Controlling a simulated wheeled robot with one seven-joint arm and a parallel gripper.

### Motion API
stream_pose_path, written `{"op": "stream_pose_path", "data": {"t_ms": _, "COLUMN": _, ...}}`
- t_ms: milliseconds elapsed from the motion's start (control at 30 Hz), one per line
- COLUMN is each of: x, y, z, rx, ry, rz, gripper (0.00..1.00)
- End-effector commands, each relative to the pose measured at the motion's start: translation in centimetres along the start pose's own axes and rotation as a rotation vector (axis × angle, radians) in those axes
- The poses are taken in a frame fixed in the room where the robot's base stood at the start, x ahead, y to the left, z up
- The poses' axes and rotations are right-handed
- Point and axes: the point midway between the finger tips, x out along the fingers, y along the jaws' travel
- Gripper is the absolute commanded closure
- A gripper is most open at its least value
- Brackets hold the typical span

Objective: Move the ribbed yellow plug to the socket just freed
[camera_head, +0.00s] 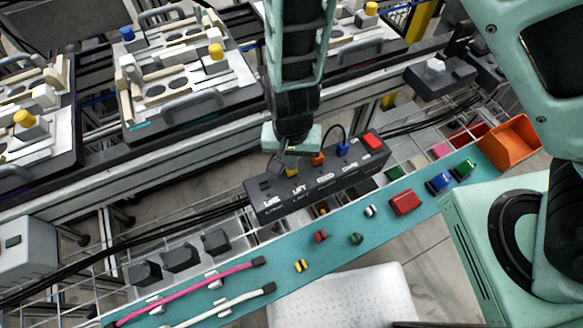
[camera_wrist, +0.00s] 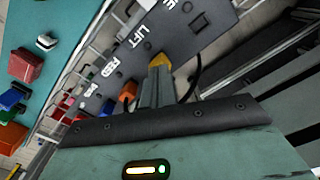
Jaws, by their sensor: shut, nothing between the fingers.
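A yellow plug (camera_head: 291,171) is at the black labelled panel (camera_head: 325,185), beside the LIFT label; whether it is fully seated, and its ribs, cannot be told. It also shows in the wrist view (camera_wrist: 159,61), right at my fingertips. My gripper (camera_head: 287,160) points down there, shut and empty; the fingers overlap the plug in view and contact is unclear. The panel's leftmost position (camera_head: 265,186) shows no plug. Orange (camera_head: 318,159), blue (camera_head: 342,149) and red (camera_head: 372,142) pieces stand along the panel to the right. A small yellow-and-dark piece (camera_head: 301,265) lies on the teal shelf.
The teal shelf (camera_head: 275,262) also holds red, green, white and blue pieces, plus a pink cable (camera_head: 185,291) and a white cable (camera_head: 220,308). An orange bin (camera_head: 513,143) stands at its right end. Black cables run behind the panel. Fixture pallets (camera_head: 190,118) lie at the back left.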

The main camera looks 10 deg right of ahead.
Motion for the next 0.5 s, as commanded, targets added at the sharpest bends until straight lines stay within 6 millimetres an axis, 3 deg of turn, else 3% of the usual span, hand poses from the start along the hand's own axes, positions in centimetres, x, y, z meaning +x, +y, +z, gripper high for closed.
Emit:
{"op": "stream_pose_path", "data": {"t_ms": 267, "x": 0.1, "y": 0.1, "z": 0.1, "rx": 0.0, "ry": -0.001, "rz": 0.003, "gripper": 1.0}}
{"op": "stream_pose_path", "data": {"t_ms": 500, "x": -1.5, "y": 0.1, "z": 0.1, "rx": -0.001, "ry": -0.001, "rz": 0.002, "gripper": 1.0}}
